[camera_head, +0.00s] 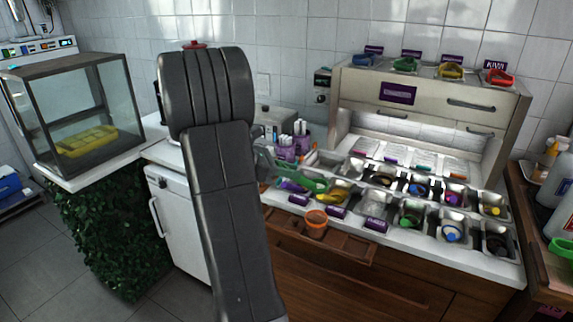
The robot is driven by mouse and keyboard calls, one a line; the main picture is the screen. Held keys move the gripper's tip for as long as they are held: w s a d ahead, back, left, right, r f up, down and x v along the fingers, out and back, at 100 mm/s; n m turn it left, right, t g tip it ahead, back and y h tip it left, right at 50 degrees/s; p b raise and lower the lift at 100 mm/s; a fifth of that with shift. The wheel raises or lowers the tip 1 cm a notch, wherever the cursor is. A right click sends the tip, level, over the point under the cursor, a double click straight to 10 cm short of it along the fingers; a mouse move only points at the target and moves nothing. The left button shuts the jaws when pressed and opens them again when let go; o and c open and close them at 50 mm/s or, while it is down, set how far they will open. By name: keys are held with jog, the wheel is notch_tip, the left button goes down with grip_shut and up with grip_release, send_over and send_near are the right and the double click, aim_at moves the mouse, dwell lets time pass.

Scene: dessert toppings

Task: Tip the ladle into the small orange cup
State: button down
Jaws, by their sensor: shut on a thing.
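The small orange cup (316,222) stands upright on the brown wooden ledge at the front of the counter. My gripper (290,172) shows partly from behind my dark arm, low over the left topping bins, to the left of and above the cup in the picture. A long green shape (313,184) extends right from there. I cannot clearly separate the fingers from the ladle they are shut on. The ladle's tilt and contents cannot be made out. My arm hides the wrist.
Metal bins (410,213) with toppings and coloured utensils fill the counter right of my gripper. A purple holder (300,143) stands behind it. A cabinet (430,92) with several coloured scoops on top rises at the back. A glass case (75,110) is at left.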

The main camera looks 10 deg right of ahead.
aim_at(308, 188)
jog(key=shift+n, duration=0.9)
jog(key=f+b, duration=0.2)
jog(key=f, duration=0.1)
jog(key=f+b, duration=0.1)
jog(key=shift+s+d+f, duration=0.2)
jog(key=shift+s+f, duration=0.05)
jog(key=shift+f, duration=0.15)
jog(key=f+n+y+p, duration=0.1)
jog(key=n+p, duration=0.4)
jog(key=n, duration=0.4)
jog(key=a+n+t+y+p, duration=0.1)
jog(key=n+p, duration=0.4)
jog(key=n, duration=0.4)
jog(key=f+n+t+y+p, duration=0.1)
jog(key=n+p, duration=0.4)
jog(key=n, duration=0.4)
jog(key=shift+w+a+f+n+y+p, duration=0.2)
jog(key=shift+a+f+n+y+p, duration=0.1)
jog(key=shift+f+p, duration=0.05)
jog(key=shift+f+b, duration=0.1)
jog(key=shift+b, duration=0.35)
dwell(0.6)
